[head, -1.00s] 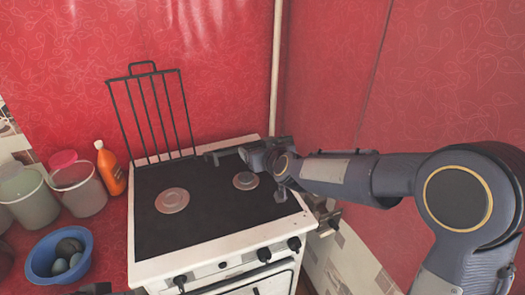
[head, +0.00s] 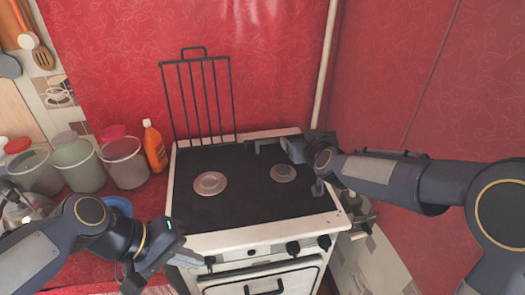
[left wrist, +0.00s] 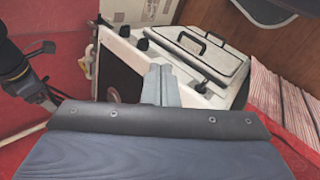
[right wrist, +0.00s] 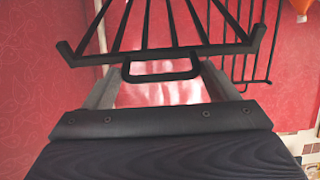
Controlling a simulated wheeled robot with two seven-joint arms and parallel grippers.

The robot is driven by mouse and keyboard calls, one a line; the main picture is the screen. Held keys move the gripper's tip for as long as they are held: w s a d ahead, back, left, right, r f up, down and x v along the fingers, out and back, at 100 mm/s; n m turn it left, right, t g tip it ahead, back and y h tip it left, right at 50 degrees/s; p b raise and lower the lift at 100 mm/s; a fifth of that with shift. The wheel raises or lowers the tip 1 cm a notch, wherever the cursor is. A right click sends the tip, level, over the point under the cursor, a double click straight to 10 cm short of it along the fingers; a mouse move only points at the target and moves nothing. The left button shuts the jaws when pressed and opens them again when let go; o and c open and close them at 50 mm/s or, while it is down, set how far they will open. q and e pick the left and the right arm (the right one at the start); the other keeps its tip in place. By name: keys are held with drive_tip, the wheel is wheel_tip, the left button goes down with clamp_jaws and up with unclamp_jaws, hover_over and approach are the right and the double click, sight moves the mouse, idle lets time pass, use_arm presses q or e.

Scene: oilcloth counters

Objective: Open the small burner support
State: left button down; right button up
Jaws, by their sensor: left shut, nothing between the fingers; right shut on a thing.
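The stove (head: 250,208) is white with a black top and two round burners. A tall black burner support (head: 198,97) stands upright at its back left.
An orange bottle (head: 154,148), clear tubs (head: 125,165) and a blue bowl (head: 118,206) stand left of the stove, the bowl partly behind my left arm. A pale pipe (head: 325,65) runs up the red wall behind. Knobs and the oven door (left wrist: 200,55) are at the stove's front.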

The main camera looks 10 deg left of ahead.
use_arm(q)
drive_tip(key=w+d+f+n+h, duration=0.1)
drive_tip(key=w+d+n+h, duration=0.2)
drive_tip(key=w+n+h, duration=1)
drive_tip(key=w+a+f+n+t+y, duration=0.1)
drive_tip(key=w+f+n+t, duration=0.2)
drive_tip(key=w+n, duration=0.35)
drive_tip(key=w+a+f+n+t+y, duration=0.1)
drive_tip(key=w+a+f+n+t, duration=0.15)
drive_tip(key=w+n, duration=0.35)
drive_tip(key=w+d+r+m, duration=0.1)
drive_tip(key=w+d+r, duration=0.4)
drive_tip(key=w+d, duration=0.3)
drive_tip(key=shift+d, duration=0.3)
drive_tip(key=shift+r, duration=0.15)
